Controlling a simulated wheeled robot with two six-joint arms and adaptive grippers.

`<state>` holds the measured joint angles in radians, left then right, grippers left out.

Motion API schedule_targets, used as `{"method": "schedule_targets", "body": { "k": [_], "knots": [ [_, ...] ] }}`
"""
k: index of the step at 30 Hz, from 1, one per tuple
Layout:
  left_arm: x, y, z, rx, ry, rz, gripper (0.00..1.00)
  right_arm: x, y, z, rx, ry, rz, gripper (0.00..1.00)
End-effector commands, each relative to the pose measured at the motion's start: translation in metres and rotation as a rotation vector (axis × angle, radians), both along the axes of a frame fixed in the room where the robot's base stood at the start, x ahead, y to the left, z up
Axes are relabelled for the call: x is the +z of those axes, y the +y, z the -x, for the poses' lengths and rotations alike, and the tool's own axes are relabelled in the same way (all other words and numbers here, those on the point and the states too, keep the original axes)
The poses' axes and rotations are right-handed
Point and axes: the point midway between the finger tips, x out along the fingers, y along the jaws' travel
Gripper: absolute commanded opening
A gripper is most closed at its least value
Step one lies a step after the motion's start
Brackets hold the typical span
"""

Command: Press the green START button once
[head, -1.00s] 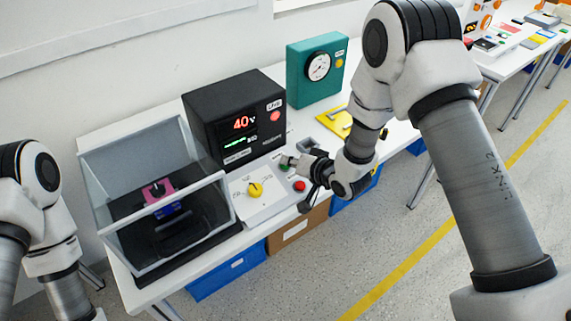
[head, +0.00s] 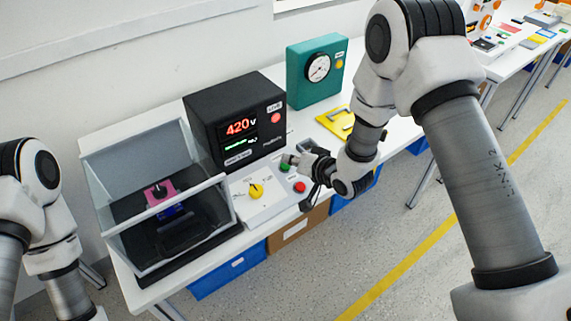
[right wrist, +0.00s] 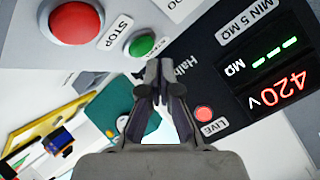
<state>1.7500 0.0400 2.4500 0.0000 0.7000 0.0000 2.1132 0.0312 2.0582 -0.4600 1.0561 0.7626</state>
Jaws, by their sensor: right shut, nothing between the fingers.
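The green START button (head: 285,168) is on the white control panel (head: 262,204), behind the red STOP button (head: 300,187). In the right wrist view, the green button (right wrist: 142,45) lies just beyond my fingertips, with the red STOP button (right wrist: 76,22) to its left. My right gripper (head: 288,159) is shut and empty, its tips right by the green button; they also show in the right wrist view (right wrist: 159,65). They seem slightly apart from the button, but I cannot tell for sure. My left gripper is out of view.
A black meter (head: 235,118) reads 420 V and has a red LIVE lamp (head: 277,107). A yellow rotary knob (head: 256,190) is on the panel. A clear-walled test box (head: 120,250) stands left, a teal gauge box (head: 316,70) behind. A yellow item (head: 335,122) lies nearby.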

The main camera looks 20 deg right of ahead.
Motion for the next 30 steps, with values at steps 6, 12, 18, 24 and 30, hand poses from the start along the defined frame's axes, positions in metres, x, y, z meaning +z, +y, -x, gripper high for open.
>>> {"method": "schedule_targets", "body": {
  "k": [6,12,18,24,30],
  "knots": [
    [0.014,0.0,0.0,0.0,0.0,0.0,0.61,0.017,-0.001,0.004,0.0,0.0,0.0,0.0],
    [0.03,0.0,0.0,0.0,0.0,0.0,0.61,0.036,-0.003,0.01,0.0,0.0,0.001,0.0],
    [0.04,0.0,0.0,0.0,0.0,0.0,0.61,0.05,-0.005,0.014,0.0,-0.001,-0.001,0.0],
    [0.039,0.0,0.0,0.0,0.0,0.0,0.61,0.048,-0.005,0.014,0.0,-0.001,-0.001,0.0],
    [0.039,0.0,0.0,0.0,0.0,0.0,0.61,0.048,-0.005,0.014,0.0,0.0,0.0,0.0]
  ]
}}
